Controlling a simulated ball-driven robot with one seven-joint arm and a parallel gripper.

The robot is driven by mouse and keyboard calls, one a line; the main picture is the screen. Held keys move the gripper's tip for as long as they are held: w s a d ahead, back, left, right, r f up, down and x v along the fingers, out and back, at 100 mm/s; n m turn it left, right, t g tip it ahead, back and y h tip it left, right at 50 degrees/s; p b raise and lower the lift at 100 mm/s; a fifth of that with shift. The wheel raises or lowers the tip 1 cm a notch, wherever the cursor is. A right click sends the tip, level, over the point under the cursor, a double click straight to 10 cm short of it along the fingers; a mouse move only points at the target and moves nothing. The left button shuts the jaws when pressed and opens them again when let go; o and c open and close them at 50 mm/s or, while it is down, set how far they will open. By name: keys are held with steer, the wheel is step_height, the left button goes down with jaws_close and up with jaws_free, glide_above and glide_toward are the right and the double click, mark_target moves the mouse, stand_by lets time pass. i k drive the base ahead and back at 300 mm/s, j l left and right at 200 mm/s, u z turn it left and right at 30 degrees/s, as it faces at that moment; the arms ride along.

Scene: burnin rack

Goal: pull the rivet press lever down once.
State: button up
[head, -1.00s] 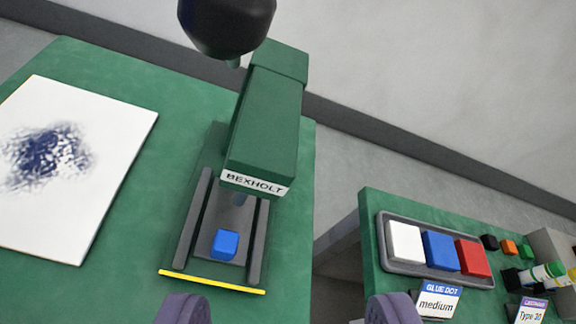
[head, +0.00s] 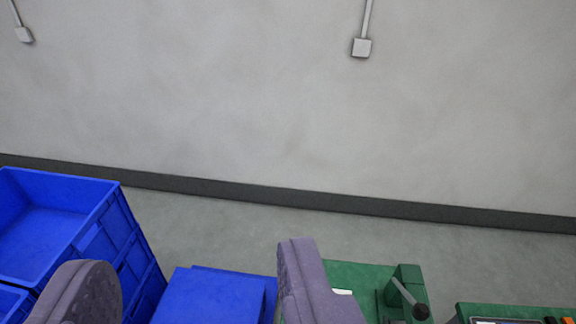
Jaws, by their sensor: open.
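The green rivet press (head: 408,273) stands on a green table at the lower right of the view, small and far off. Its lever (head: 403,292) is a grey rod slanting down to the right in the picture, with a dark knob (head: 421,312) at its end. The press's lower part is cut off by the bottom edge. My gripper (head: 193,253) is open and empty, its two purple-grey fingers wide apart at the lower left and centre. It is well apart from the lever, which lies to the right of the right finger.
Blue crates (head: 105,240) stand at the left, and a lower blue box (head: 210,295) shows between my fingers. The green table (head: 350,272) under the press is partly hidden by my right finger. Another green table (head: 500,309) is at the far right. A grey wall (head: 250,110) closes the back.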

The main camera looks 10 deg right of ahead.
mark_target(420, 311)
steer(key=z, duration=1.05)
